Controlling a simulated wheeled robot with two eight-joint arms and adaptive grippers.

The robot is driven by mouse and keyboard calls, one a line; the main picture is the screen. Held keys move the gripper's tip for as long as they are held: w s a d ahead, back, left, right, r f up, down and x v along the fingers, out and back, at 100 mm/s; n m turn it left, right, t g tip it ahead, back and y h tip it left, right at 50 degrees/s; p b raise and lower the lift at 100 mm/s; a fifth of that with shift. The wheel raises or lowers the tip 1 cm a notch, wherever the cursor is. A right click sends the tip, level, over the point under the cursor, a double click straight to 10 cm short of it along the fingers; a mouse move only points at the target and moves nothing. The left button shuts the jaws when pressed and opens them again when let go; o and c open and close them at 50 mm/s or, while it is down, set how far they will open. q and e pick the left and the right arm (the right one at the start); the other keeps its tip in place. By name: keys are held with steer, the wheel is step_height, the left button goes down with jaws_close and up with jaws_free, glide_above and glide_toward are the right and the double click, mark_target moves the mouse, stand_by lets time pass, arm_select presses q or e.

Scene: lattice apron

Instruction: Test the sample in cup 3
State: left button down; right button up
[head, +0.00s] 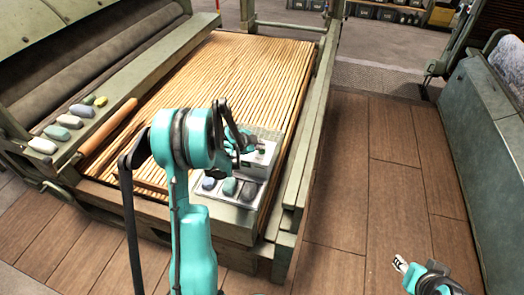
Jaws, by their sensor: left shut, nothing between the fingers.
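A pale tray (201,201) stands at the front right corner of the slatted bed. It holds a blue sample (208,184), a dark grey-green sample (229,187) and a dark grey sample (249,190) in separate spots. No cup numbers are readable. A light grey box-shaped device (262,157) with a small green spot stands just behind the tray. My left gripper (244,146) is shut and empty, in front of the device in the picture and partly hiding it. My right gripper (400,264) is at the bottom right over the floor; its fingers are too small to judge.
Several stones (56,132) and a wooden roller (108,126) lie along the left ledge. The slatted bed (235,75) is otherwise clear. A green wooden frame rail (308,130) edges it. Plank floor (345,190) is open to the right, up to a green cabinet (490,150).

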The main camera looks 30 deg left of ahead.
mark_target(261, 151)
arm_select(q)
steer(key=shift+f+b, duration=0.5)
steer(key=shift+f, duration=0.05)
stand_by(0.5)
stand_by(0.4)
steer(key=shift+r+p, duration=0.6)
steer(key=shift+r, duration=0.4)
steer(key=shift+r+p, duration=1.65)
steer(key=shift+r, duration=0.9)
steer(key=shift+f, duration=0.1)
